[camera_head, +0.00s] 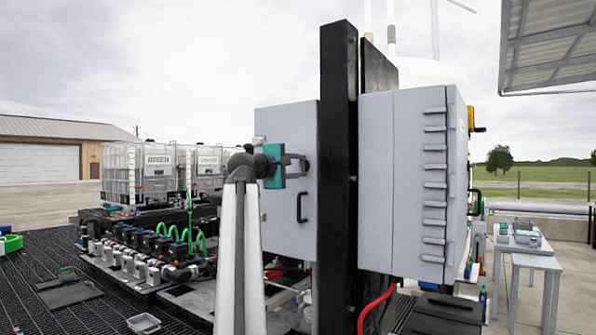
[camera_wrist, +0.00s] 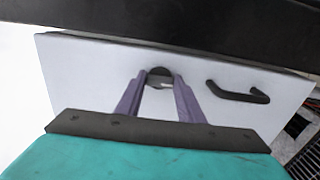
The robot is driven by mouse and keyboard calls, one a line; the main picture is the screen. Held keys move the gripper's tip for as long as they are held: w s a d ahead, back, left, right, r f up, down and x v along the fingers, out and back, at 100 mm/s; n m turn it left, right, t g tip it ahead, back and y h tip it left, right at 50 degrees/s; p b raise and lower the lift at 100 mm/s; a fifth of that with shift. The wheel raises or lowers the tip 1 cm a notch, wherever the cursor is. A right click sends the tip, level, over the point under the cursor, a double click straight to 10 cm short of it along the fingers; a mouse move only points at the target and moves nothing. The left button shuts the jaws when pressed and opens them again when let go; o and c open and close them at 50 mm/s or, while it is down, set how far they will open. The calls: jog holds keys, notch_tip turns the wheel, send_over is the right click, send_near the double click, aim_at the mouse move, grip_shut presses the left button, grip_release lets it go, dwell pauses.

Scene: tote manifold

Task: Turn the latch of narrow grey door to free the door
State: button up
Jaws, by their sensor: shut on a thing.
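The narrow grey door (camera_head: 283,235) is the flat front of a grey cabinet left of a black post. It looks closed. It also fills much of the wrist view (camera_wrist: 80,80), tilted there. A black bar handle (camera_head: 301,207) is on it below my gripper; it shows right of my fingers in the wrist view (camera_wrist: 238,94). My gripper (camera_head: 305,165) reaches the door's upper part from the left. In the wrist view its two purple-grey fingers (camera_wrist: 160,80) are on either side of the small dark latch (camera_wrist: 158,71), shut on it. The fingers partly hide the latch, so its angle is unclear.
A thick black post (camera_head: 337,190) stands right beside the door. A second grey cabinet (camera_head: 408,180) with ribbed hinges is beyond it. A pump manifold (camera_head: 150,255) and caged tanks (camera_head: 145,175) are at the left. Tables (camera_head: 535,262) stand far right.

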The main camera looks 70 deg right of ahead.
dwell(0.3)
jog(key=o, duration=1.1)
jog(key=shift+c, duration=0.2)
jog(key=b+v, duration=0.2)
jog(key=v, duration=1.1)
jog(key=shift+a, duration=0.4)
jog(key=shift+w+f, duration=0.1)
